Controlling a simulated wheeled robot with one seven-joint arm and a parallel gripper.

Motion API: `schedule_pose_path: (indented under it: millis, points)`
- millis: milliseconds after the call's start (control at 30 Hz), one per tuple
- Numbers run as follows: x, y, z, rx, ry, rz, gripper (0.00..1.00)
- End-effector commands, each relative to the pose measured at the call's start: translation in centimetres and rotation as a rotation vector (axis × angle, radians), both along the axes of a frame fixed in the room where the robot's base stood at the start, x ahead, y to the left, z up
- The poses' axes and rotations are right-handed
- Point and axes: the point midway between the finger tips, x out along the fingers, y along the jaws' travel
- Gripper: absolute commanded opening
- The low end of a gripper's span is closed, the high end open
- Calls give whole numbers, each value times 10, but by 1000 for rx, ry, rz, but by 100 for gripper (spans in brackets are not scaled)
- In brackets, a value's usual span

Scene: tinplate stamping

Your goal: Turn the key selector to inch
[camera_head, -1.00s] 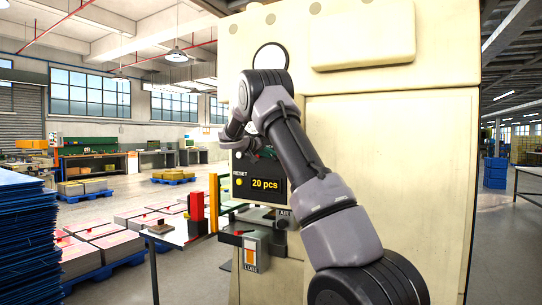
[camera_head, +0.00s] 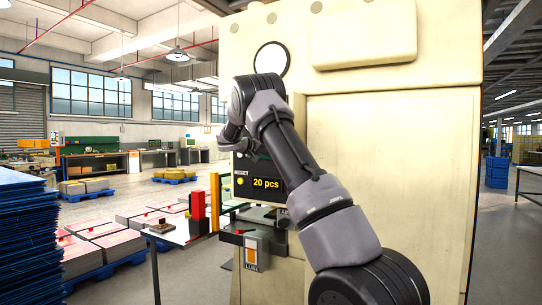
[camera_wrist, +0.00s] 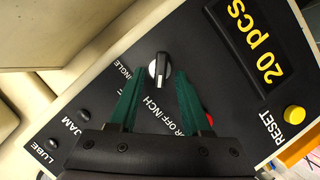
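The key selector (camera_wrist: 159,70), a round silver knob with a dark bar handle, is on the black control panel (camera_wrist: 235,85) in the wrist view. Its bar runs roughly up and down in that picture; I cannot tell which end points. INCH is printed below it, SINGLE to its left. My gripper (camera_wrist: 159,75) is open, its two green fingers on either side of the selector in the picture; no contact shows. A red button (camera_wrist: 210,119) is partly hidden behind the right finger. In the head view my arm hides the selector.
The panel carries a yellow RESET button (camera_wrist: 294,114), a "20 pcs" display (camera_wrist: 262,45) and JAM and LUBE lamps. The cream press (camera_head: 390,180) fills the middle of the head view. A side table (camera_head: 170,234) and blue stacked sheets (camera_head: 28,235) stand left.

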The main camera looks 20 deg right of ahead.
Motion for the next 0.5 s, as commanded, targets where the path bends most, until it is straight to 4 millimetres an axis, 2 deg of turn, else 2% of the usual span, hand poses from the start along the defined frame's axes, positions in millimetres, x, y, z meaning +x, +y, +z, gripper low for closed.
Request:
schedule_pose_path:
  millis: [300,500]
  points:
    - [-1,2,1,1,-1,0,48]
    - [-9,27,7,1,-1,3,48]
